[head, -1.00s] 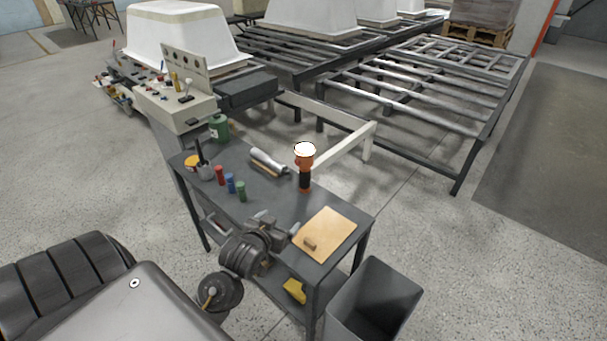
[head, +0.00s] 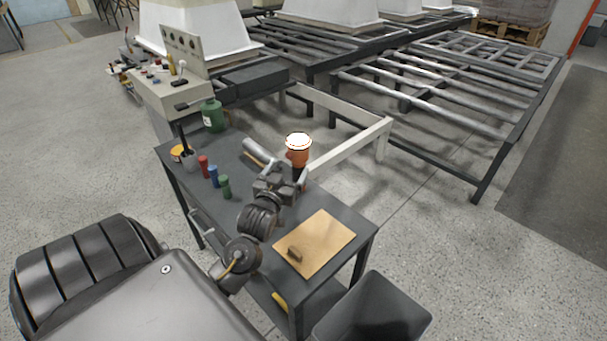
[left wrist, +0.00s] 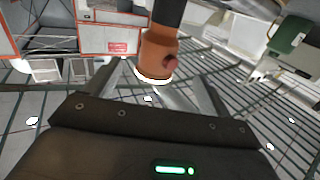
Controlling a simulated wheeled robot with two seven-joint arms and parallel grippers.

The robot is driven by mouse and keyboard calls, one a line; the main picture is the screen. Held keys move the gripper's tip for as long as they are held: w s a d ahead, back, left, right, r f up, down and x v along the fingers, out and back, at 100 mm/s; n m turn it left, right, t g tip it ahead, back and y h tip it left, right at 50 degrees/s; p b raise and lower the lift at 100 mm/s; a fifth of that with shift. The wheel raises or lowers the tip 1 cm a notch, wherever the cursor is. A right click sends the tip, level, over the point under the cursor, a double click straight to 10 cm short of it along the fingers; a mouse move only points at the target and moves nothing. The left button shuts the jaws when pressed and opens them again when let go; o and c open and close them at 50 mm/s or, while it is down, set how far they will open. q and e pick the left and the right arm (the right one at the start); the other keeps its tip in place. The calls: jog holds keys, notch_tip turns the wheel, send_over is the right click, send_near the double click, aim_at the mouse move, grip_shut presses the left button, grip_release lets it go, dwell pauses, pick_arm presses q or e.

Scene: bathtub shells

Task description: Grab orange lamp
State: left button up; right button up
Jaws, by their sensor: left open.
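The orange lamp (head: 298,153) stands upright on the dark workbench (head: 318,208), with a bright white top and a dark lower body. My left gripper (head: 287,178) is open at the lamp, close to its dark lower part, and hides some of it. In the left wrist view the lamp (left wrist: 158,52) shows upside down, between or just beyond the open fingers (left wrist: 165,95). I cannot tell whether the fingers touch it. My right gripper is not in view.
A tan board (head: 318,243) with a small brown block lies at the bench's near right. Red, blue and green cylinders (head: 213,176), a silver tool (head: 258,151) and a green canister (head: 212,115) stand or lie to the left. A grey bin (head: 375,310) is beside the bench.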

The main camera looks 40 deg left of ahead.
aim_at(294, 157)
pick_arm(q)
jog(key=x, duration=0.5)
jog(key=shift+a+p, duration=0.15)
jog(key=shift+p, duration=0.2)
jog(key=shift+r, duration=0.1)
jog(key=x, duration=0.3)
jog(key=p+x, duration=0.1)
jog(key=x, duration=0.1)
jog(key=shift+w+d, duration=0.15)
jog(key=shift+d, duration=0.15)
jog(key=shift+w+a+f, duration=0.1)
jog(key=shift+w+f, duration=0.05)
jog(key=shift+f, duration=0.1)
jog(key=c, duration=1.5)
jog(key=shift+o, duration=0.2)
jog(key=shift+r, duration=0.1)
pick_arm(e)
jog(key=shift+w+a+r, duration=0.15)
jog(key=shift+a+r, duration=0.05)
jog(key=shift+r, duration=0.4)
